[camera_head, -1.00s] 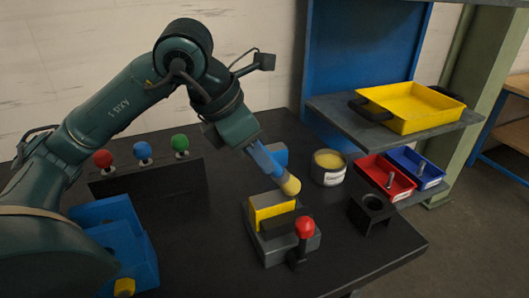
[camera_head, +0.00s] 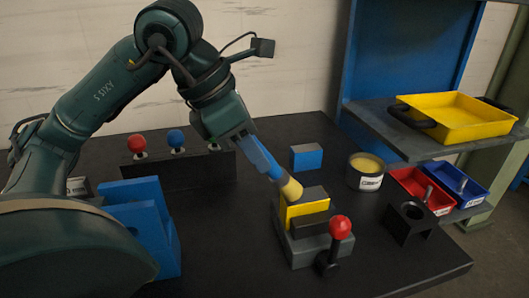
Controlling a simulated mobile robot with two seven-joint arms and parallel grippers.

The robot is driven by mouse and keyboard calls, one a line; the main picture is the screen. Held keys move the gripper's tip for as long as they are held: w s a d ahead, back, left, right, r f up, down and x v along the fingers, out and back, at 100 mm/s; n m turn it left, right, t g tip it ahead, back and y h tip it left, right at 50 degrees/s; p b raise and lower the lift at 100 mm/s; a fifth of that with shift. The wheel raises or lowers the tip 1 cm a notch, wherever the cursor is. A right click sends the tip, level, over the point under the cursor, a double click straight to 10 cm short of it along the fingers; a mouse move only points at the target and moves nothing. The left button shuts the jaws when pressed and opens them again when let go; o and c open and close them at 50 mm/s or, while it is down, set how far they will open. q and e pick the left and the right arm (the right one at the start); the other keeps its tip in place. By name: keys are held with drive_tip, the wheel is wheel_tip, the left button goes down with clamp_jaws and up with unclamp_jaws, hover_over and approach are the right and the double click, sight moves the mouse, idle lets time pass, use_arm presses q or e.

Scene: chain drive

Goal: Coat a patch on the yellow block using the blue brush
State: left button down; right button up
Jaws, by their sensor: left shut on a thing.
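The yellow block (camera_head: 308,211) sits in a grey clamp fixture (camera_head: 303,252) on the black table. My left gripper (camera_head: 258,155) is shut on the blue brush (camera_head: 266,163), which slants down to the right. The brush's yellowish bristle tip (camera_head: 291,188) is over the back left of the yellow block. I cannot tell whether the tip touches it. A can with yellow contents (camera_head: 367,171) stands open to the right, behind the fixture. My right gripper is not in view.
A red-knobbed lever (camera_head: 340,228) stands at the fixture's front. A blue-grey block (camera_head: 306,158) lies behind it. A black holder (camera_head: 409,220), red bin (camera_head: 421,188), blue bin (camera_head: 456,182) and yellow tray (camera_head: 457,117) are to the right. A blue stand (camera_head: 150,225) is at left.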

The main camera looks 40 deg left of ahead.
use_arm(q)
drive_tip(key=shift+w+d+r+p, duration=0.1)
drive_tip(key=shift+w+p, duration=0.05)
drive_tip(key=shift+p, duration=0.15)
drive_tip(key=shift+w+d+p, duration=0.5)
drive_tip(key=shift+w+p, duration=0.05)
drive_tip(key=shift+p, duration=0.15)
drive_tip(key=shift+w+d+p, duration=0.35)
drive_tip(key=shift+w+d, duration=0.25)
drive_tip(key=shift+w, duration=0.2)
drive_tip(key=shift+w+d+p, duration=0.55)
drive_tip(key=shift+w, duration=0.05)
drive_tip(key=shift+w+d, duration=0.6)
drive_tip(key=shift+w, duration=0.3)
drive_tip(key=shift+p, duration=0.35)
drive_tip(key=shift+r+p, duration=2.15)
drive_tip(key=shift+r, duration=0.8)
